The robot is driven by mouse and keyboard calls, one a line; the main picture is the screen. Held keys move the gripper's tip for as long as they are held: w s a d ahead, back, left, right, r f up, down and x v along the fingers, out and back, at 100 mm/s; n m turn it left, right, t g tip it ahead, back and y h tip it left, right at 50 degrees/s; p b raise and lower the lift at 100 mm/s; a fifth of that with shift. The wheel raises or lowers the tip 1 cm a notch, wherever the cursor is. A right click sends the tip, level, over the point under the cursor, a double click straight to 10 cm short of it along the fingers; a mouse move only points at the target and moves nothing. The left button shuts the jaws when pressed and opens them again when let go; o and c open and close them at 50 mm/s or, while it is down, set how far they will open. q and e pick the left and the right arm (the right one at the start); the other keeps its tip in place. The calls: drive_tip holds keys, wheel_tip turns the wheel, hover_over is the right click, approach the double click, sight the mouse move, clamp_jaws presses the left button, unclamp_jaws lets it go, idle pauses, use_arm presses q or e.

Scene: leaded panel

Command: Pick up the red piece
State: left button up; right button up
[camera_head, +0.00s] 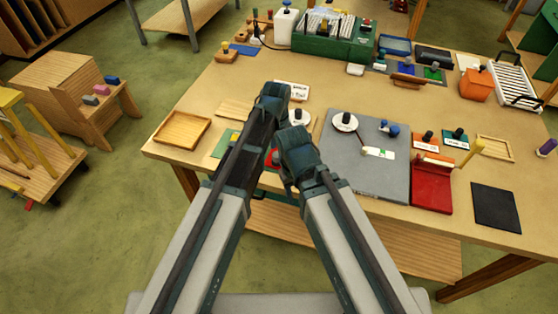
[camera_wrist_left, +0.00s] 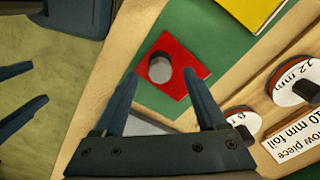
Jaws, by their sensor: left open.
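The red piece (camera_wrist_left: 178,85) is a flat red square with a grey-topped dark knob (camera_wrist_left: 160,68). It lies on a green mat (camera_wrist_left: 205,45) near the table edge. In the head view only a bit of the red piece (camera_head: 271,159) shows between my arms. My left gripper (camera_wrist_left: 160,73) is open, its fingertips on either side of the knob in the left wrist view. I cannot tell whether they are low enough to touch it. My right gripper (camera_wrist_left: 43,84) shows its two fingers apart over the floor at the left of that view.
A yellow piece (camera_wrist_left: 250,10) lies on the same mat. Discs with labels, such as the "12 mm" one (camera_wrist_left: 292,82), stand beside it. A wooden tray (camera_head: 180,131) is at the table's left, a grey board (camera_head: 385,170) to the right. My two arms are close together.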

sight(277, 154)
use_arm(q)
wheel_tip(277, 154, down, 3)
drive_tip(key=shift+b, duration=1)
drive_tip(key=shift+r, duration=0.1)
drive_tip(key=shift+c, duration=0.5)
clamp_jaws()
use_arm(e)
wheel_tip(277, 154, down, 3)
drive_tip(key=shift+r, duration=0.15)
